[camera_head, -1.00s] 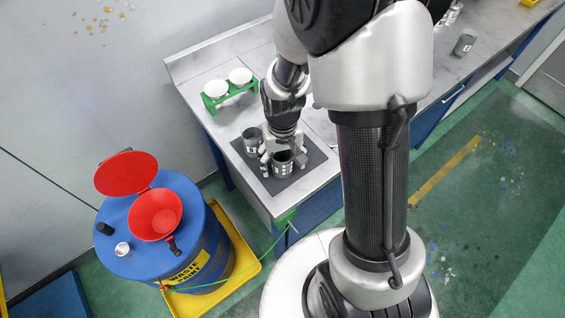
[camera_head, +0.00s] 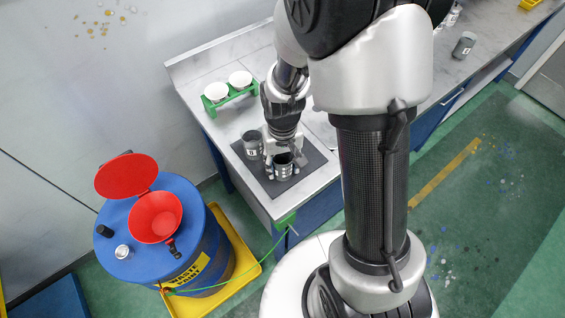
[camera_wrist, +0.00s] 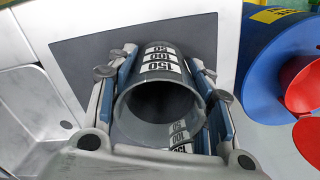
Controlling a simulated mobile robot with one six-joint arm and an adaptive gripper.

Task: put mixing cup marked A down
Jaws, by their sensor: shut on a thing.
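My gripper (camera_head: 279,157) is shut on a dark grey cup (camera_head: 284,171) at the dark mat (camera_head: 299,185) near the bench's front corner. In the wrist view, the held cup (camera_wrist: 160,78) lies between the two fingers of my gripper (camera_wrist: 167,84). Its open mouth faces the camera, and white scale labels with 50, 100 and 150 show on its wall. No letter A is readable on it. I cannot tell whether its base touches the mat. A second grey cup (camera_head: 251,146) with a white label stands just left of my gripper on the mat.
A green rack (camera_head: 232,96) with two white bowls stands farther back on the bench. A blue drum (camera_head: 120,215) with a red funnel (camera_head: 155,215) stands left of the bench. Another grey cup (camera_head: 464,46) stands far right. The bench behind the mat is mostly clear.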

